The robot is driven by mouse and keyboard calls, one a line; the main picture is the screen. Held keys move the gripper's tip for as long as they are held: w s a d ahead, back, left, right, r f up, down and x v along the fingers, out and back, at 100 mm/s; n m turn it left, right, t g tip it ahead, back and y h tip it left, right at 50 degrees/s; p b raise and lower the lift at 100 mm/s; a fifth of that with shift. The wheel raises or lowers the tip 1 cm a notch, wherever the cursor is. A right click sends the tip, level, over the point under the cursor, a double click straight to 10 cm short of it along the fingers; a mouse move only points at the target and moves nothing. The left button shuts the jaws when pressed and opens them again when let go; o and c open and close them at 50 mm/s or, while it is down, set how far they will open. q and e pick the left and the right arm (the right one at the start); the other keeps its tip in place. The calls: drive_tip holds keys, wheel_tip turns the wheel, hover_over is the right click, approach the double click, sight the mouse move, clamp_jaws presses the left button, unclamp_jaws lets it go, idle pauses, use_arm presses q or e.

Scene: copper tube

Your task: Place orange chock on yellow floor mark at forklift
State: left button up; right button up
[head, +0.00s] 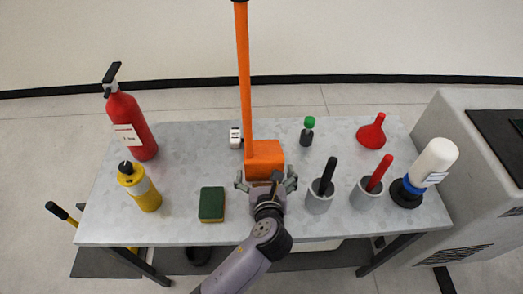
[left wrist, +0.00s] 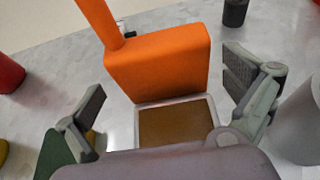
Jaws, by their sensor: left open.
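The orange chock (head: 264,158) is a block with a long orange pole (head: 244,75) rising from it. It stands on the grey metal table, near the middle. My left gripper (head: 267,181) is open at the near side of the block, with a finger toward each side. In the left wrist view, the block (left wrist: 160,62) shows ahead between the spread fingers, with clear gaps on both sides. No grip on it is visible. The yellow floor mark and the forklift are not in view. My right gripper is not in view.
On the table (head: 185,135), a fire extinguisher (head: 132,122), yellow bottle (head: 140,188) and sponge (head: 212,204) are left. Two grey cups (head: 318,203) with handled tools, a red funnel (head: 371,132) and a white bottle (head: 433,160) are right. A grey cabinet (head: 440,115) adjoins the right side.

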use_arm(q)
drive_tip(key=shift+x, duration=0.8)
drive_tip(key=shift+w, duration=0.25)
drive_tip(key=x, duration=0.4)
drive_tip(key=shift+w, duration=0.45)
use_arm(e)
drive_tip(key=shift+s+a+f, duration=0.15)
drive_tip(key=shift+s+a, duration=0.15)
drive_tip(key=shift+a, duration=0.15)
use_arm(q)
drive_tip(key=shift+c, duration=0.4)
